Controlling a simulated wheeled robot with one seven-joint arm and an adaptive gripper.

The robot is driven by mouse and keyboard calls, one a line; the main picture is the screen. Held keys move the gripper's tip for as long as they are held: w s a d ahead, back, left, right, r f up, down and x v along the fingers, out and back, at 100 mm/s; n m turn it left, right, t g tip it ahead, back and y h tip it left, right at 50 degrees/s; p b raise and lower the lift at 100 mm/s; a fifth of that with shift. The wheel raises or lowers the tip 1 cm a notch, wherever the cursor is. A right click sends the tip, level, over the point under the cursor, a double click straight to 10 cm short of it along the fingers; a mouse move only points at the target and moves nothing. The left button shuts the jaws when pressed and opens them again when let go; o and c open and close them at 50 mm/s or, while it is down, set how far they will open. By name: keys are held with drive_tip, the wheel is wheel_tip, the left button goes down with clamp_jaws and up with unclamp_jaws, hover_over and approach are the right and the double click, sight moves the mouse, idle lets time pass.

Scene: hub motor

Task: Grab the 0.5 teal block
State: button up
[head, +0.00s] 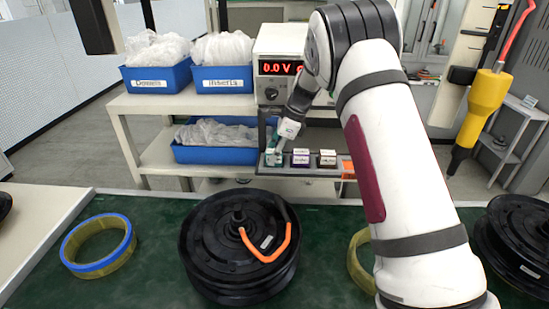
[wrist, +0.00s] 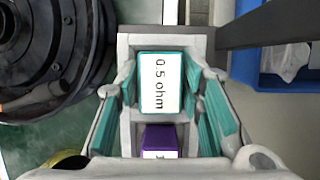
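The teal block (wrist: 161,83) has a white top label reading "0.5 ohm" and sits in a grey tray (wrist: 195,45) in the wrist view. In the head view the teal block (head: 273,158) is at the left end of the tray row, partly covered by my gripper (head: 276,150). In the wrist view my gripper (wrist: 161,90) has its teal-padded fingers on either side of the block. The fingers look open around it, with a narrow gap at the tips; contact is not clear.
A purple block (head: 300,158) and a black block (head: 327,158) stand to the right in the tray. A power supply (head: 279,65) is on the shelf above. A black hub motor (head: 240,245) and a yellow ring with blue rim (head: 97,268) lie on the green table.

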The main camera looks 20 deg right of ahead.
clamp_jaws()
drive_tip(key=shift+r, duration=0.2)
